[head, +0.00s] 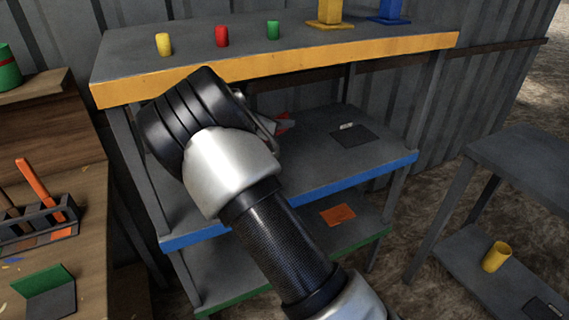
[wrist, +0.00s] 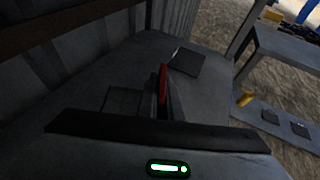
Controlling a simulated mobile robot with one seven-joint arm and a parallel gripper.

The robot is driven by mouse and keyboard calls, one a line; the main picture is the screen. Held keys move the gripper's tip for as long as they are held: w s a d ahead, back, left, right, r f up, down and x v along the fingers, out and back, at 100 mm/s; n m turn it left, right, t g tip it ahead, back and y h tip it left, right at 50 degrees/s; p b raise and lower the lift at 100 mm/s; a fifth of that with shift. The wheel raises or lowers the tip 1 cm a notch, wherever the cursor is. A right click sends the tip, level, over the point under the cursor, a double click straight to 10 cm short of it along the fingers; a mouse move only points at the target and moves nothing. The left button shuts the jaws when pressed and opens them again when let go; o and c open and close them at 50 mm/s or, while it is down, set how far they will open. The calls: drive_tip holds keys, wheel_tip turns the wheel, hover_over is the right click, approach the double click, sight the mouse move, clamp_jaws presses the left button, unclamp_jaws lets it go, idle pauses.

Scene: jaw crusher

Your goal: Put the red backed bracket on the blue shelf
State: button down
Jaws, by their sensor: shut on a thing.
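The red backed bracket (head: 284,122) shows as a small red patch at my gripper (head: 268,124), over the blue shelf (head: 330,180), the middle level of the rack. In the wrist view its red back (wrist: 163,80) stands upright and is seen nearly edge-on. My gripper (wrist: 163,106) is shut on it. My own arm and wrist hide much of the gripper and bracket in the head view. I cannot tell whether the bracket touches the shelf surface.
A dark flat plate (head: 356,135) with a pale mark lies on the blue shelf, right of the bracket. The yellow-edged top shelf (head: 290,66) is overhead, holding several coloured parts. An orange piece (head: 338,215) lies on the green shelf below. The blue shelf's front right is clear.

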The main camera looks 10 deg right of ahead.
sight(283, 158)
wheel_tip(283, 158, down, 10)
drive_tip(key=b, duration=0.2)
drive_tip(key=shift+r+b, duration=0.2)
drive_tip(key=shift+b, duration=0.1)
drive_tip(key=shift+f, duration=0.1)
drive_tip(key=shift+f, duration=0.1)
drive_tip(key=c, duration=1.9)
unclamp_jaws()
drive_tip(key=shift+a+r, duration=0.15)
drive_tip(key=shift+r, duration=0.1)
drive_tip(key=p+v, duration=0.2)
drive_tip(key=v, duration=0.9)
drive_tip(key=shift+s+a, duration=0.25)
drive_tip(key=shift+s, duration=0.1)
